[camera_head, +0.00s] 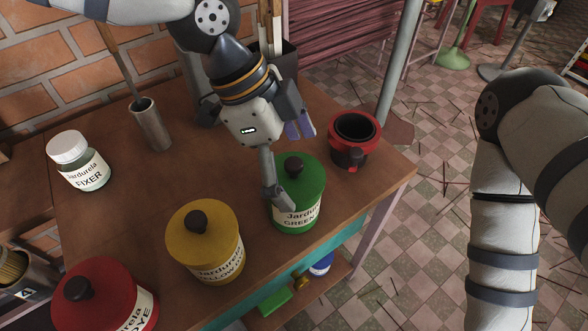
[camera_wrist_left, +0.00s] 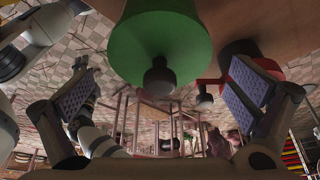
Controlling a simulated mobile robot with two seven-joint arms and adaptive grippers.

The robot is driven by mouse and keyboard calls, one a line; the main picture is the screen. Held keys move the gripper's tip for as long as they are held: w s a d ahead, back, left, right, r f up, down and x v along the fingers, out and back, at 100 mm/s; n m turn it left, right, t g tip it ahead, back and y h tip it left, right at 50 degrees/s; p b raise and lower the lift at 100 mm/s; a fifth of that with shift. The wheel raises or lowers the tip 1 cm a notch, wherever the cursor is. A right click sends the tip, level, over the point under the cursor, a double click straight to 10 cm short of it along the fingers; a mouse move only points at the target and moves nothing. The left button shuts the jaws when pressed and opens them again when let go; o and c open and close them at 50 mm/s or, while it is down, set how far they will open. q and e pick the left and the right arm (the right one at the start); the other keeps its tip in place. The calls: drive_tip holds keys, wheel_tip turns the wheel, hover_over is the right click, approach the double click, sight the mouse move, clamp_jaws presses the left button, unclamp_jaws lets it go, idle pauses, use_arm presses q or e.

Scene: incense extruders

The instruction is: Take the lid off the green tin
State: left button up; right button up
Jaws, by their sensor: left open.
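The green tin (camera_head: 297,213) stands upright near the table's front right edge. Its green lid (camera_head: 312,175) is on, with a dark round knob (camera_head: 293,166) on top. In the left wrist view the lid (camera_wrist_left: 150,40) fills the upper middle, and its knob (camera_wrist_left: 159,76) shows between the finger pads, clear of both. My left gripper (camera_head: 291,160) is open and empty, with its fingers on either side of the knob. One finger partly covers the tin's left side in the head view. My right arm comes down at the right; its gripper is out of view.
A yellow tin (camera_head: 205,237) stands left of the green one, and a red tin (camera_head: 100,300) farther left. A red-and-black pot (camera_head: 354,139) is close on the right. A fixer jar (camera_head: 79,161) and a metal cylinder (camera_head: 151,125) stand farther back. The middle tabletop is bare.

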use_arm(q)
drive_tip(key=c, duration=1.8)
drive_tip(key=shift+s, duration=0.1)
drive_tip(key=shift+c, duration=0.4)
drive_tip(key=shift+a+f, duration=0.1)
drive_tip(key=shift+f, duration=0.1)
drive_tip(key=shift+r, duration=0.1)
